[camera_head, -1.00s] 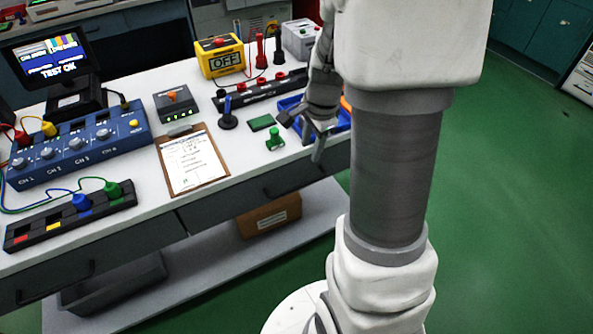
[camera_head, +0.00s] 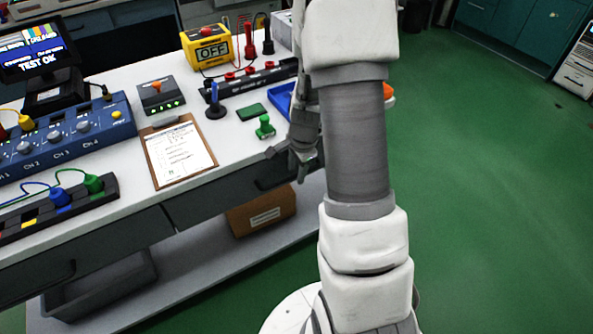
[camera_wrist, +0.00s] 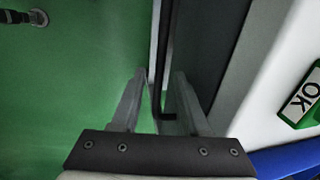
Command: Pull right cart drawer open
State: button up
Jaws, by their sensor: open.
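The right cart drawer has a dark grey front (camera_head: 205,207) below the white worktop, and it looks closed. In the wrist view its front (camera_wrist: 210,45) is a dark band right of centre. A black bar handle (camera_wrist: 167,70) runs along it, its bent end between my fingers. My gripper (camera_head: 289,163) is beside the cart's front edge at the drawer's right end, partly hidden by my arm in the head view. In the wrist view my gripper (camera_wrist: 160,98) is open, with one finger on each side of the handle. I cannot tell whether either finger touches it.
On the worktop, a clipboard (camera_head: 180,153), a green stamp-like piece (camera_head: 264,127) and a blue tray (camera_head: 283,104) lie near this edge. A cardboard box (camera_head: 262,212) sits on the lower shelf. Green floor (camera_head: 480,200) to the right is clear.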

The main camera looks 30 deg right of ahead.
grip_shut()
dwell(1.4)
